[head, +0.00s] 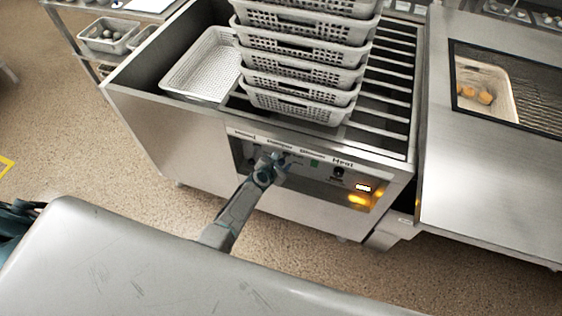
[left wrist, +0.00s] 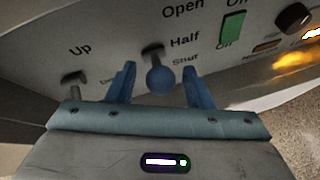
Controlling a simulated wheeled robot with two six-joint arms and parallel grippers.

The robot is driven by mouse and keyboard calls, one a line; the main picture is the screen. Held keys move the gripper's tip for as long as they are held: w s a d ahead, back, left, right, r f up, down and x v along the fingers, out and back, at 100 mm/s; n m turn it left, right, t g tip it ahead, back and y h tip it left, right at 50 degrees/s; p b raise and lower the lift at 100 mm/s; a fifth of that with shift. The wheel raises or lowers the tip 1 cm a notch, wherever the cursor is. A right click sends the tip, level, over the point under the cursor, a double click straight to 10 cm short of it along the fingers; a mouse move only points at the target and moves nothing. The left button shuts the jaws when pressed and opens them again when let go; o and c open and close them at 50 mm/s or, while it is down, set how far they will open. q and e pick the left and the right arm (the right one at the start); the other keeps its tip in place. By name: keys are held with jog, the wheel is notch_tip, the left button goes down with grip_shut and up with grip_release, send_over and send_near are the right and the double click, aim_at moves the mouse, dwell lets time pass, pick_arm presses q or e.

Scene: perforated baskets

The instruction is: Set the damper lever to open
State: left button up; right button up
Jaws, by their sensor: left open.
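The damper lever (left wrist: 159,78) shows in the left wrist view as a blue-grey ball knob on a short dark stem, beside the printed words Open, Half and Shut. The ball appears low, near the Shut word; its exact setting is hard to tell from this angle. My left gripper (left wrist: 158,88) is open, with one blue finger on each side of the ball and visible gaps. In the head view my left gripper (head: 274,163) is at the front control panel (head: 318,183) and hides the lever.
Left of the damper lever is another lever (left wrist: 74,78) marked Up. To its right are a green switch (left wrist: 232,28) and a black knob (left wrist: 293,18). Stacked perforated baskets (head: 300,85) stand on the machine above the panel. A steel surface (head: 130,265) fills the foreground.

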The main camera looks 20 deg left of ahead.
pick_arm(q)
jog(key=p+v, duration=0.5)
jog(key=v, duration=0.5)
jog(key=shift+s, duration=0.25)
jog(key=shift+a, duration=0.1)
jog(key=s+a+f+m+g+y+b, duration=0.1)
jog(key=s+a+f+m+g+b, duration=0.15)
jog(key=s+f+m, duration=0.75)
jog(key=s+a+f+m+g+b, duration=0.25)
jog(key=s+f+m, duration=0.35)
jog(key=s+f, duration=0.85)
jog(key=s+a+f+m+g+b, duration=0.1)
jog(key=s+f+m, duration=0.2)
jog(key=s+m, duration=0.2)
jog(key=s+a+f+m+g+y+b, duration=0.1)
jog(key=s+f+m, duration=0.3)
jog(key=s, duration=0.7)
jog(key=s+a+f+m+g+b, duration=0.2)
jog(key=s+a+f+m+g, duration=0.1)
jog(key=s+m, duration=0.3)
jog(key=shift+s+f+y+b, duration=0.4)
jog(key=shift+s+f, duration=0.15)
jog(key=shift+s, duration=0.5)
